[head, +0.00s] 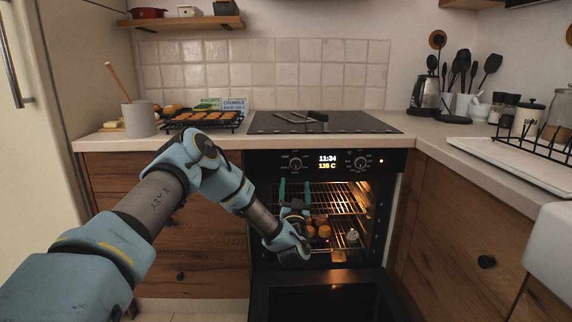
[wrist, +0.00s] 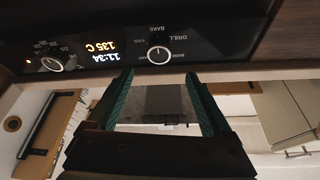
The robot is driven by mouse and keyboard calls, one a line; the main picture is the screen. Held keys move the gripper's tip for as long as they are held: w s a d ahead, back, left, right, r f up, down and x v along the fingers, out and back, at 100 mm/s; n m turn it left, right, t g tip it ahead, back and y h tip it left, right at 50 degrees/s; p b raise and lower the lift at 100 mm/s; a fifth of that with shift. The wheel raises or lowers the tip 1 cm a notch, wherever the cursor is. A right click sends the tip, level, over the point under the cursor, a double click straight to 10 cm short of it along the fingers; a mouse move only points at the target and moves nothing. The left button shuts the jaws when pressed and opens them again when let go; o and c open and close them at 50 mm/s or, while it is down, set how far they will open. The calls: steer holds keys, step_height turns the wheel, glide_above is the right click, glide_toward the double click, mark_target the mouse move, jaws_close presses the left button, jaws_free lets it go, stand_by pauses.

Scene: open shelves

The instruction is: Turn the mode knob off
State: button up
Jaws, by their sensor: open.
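The mode knob (head: 295,164) is the left round dial on the black oven panel, left of the lit clock display. In the wrist view, which is upside down, the mode knob (wrist: 159,54) has a pale rim and labels such as BAKE, FAN and GRILL around it. Its exact pointer setting is too small to tell. My gripper (head: 294,184) is open and empty, with its teal fingers upright just below the knob. In the wrist view my gripper (wrist: 160,76) has a finger on each side below the knob, apart from it.
The temperature knob (head: 360,163) sits right of the display (head: 328,162), which reads 11:34 and 135 C. The oven door (head: 325,293) hangs open below my arm. Lit racks (head: 345,199) hold several brown round items. The cooktop (head: 350,122) lies above the panel.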

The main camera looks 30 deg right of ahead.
mark_target(296, 165)
steer(key=x, duration=0.9)
steer(key=shift+p, duration=0.4)
jaws_close()
